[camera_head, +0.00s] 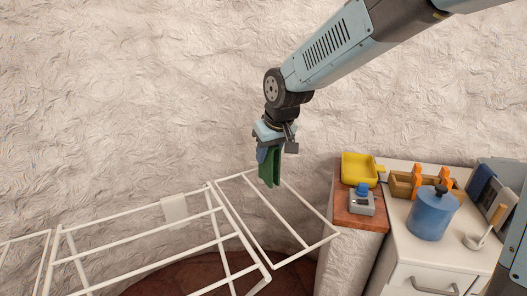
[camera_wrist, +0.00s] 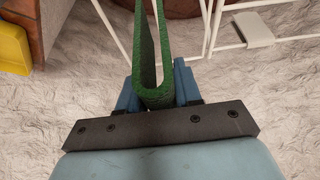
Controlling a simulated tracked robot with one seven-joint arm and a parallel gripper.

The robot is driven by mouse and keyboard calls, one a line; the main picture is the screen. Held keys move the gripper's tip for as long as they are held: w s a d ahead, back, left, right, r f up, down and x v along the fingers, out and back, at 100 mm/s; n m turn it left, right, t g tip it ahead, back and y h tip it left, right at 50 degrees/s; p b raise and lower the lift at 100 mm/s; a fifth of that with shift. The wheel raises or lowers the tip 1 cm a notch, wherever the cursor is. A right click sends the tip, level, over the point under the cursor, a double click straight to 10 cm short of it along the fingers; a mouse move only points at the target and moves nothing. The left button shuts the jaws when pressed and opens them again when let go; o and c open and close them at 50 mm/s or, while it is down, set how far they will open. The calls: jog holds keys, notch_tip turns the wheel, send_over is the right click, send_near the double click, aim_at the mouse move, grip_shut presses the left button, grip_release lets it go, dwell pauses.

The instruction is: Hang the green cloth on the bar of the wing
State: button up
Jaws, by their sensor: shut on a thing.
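My gripper (camera_head: 270,154) is shut on the green cloth (camera_head: 270,169), which hangs folded below the jaws. In the wrist view the cloth (camera_wrist: 153,75) shows as a U-shaped fold between the blue fingers of my gripper (camera_wrist: 157,88), its two layers spread apart. The white drying rack's right wing (camera_head: 290,205) extends toward the counter, with thin white bars. The cloth is over or near the back end of this wing in the head view; I cannot tell whether it touches a bar.
The rack's middle part (camera_head: 140,252) fills the lower left. At right, a counter (camera_head: 395,215) holds a yellow tray (camera_head: 360,168), a grey device with a blue knob (camera_head: 361,202), a blue pot (camera_head: 432,214) and a wooden box (camera_head: 402,187). A rough white wall stands behind.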

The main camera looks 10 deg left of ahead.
aim_at(269, 204)
jog(key=shift+f, duration=9.6)
jog(key=o, duration=1.1)
jog(key=shift+o, duration=0.2)
